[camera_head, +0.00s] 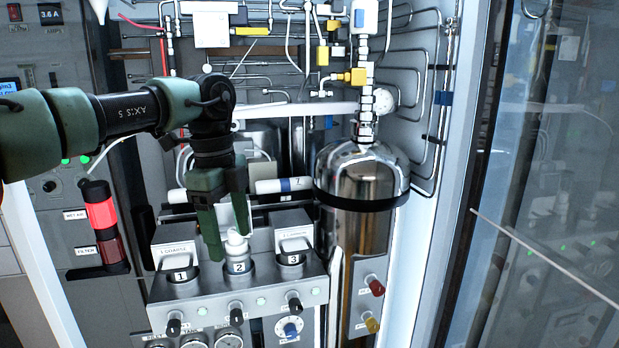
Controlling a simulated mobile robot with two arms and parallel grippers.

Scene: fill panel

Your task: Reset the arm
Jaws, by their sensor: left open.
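My left arm comes in from the left edge, bends at its wrist and points its gripper (228,240) down over the front panel. The gripper's green fingers stand apart. A white-topped cylinder marked 2 (238,265) stands in the middle slot of the panel (210,307), between and just below the fingertips. I cannot tell whether a finger touches it. Slot 1 (181,273) is on the left and slot 3 (291,260) on the right, each with a labelled cover raised behind it. My right gripper is out of view.
A shiny metal tank (362,190) with a black band stands right of the panel. Pipes and yellow-handled valves (355,77) crowd the back wall. A glass door (545,190) stands at the right.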

